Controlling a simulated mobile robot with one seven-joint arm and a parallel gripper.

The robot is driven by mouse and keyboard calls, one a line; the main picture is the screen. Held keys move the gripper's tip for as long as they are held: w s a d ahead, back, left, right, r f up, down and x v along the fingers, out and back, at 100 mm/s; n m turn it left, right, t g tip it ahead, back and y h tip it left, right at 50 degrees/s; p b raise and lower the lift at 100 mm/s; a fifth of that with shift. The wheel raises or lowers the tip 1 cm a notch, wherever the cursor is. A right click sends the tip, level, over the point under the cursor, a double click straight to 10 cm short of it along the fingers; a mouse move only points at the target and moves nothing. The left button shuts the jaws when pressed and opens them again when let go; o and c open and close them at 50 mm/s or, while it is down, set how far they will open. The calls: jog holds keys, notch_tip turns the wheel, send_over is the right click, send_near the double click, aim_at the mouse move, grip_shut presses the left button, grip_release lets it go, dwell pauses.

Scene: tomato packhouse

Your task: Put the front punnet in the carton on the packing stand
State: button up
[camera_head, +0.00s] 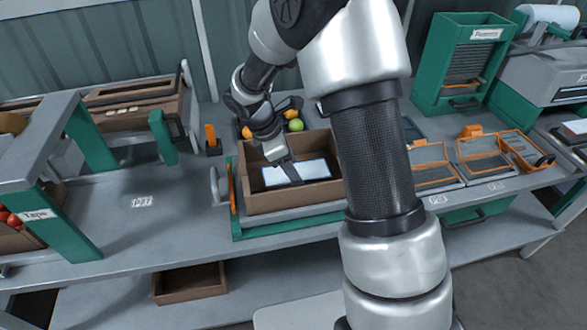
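The brown carton (297,200) sits open on the packing stand (290,228), which has a green front edge. My gripper (290,174) reaches down into the carton from behind left. A pale blue-white flat rectangular thing (313,169) lies low inside the carton, under my gripper. It may be the punnet, but its sides are not clear. A dark finger crosses its top. Whether the fingers grip it or only stand over it does not show. My arm hides the area right of the carton.
A green fruit (296,125) and orange parts show just behind the carton. Orange-framed trays (487,150) stand to the right. A green dispenser (461,70) is at the back right. A green-legged "Tape" frame (85,190) stands left. The bench left of the carton is mostly clear.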

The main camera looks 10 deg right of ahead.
jog(key=shift+f, duration=0.15)
jog(key=o, duration=1)
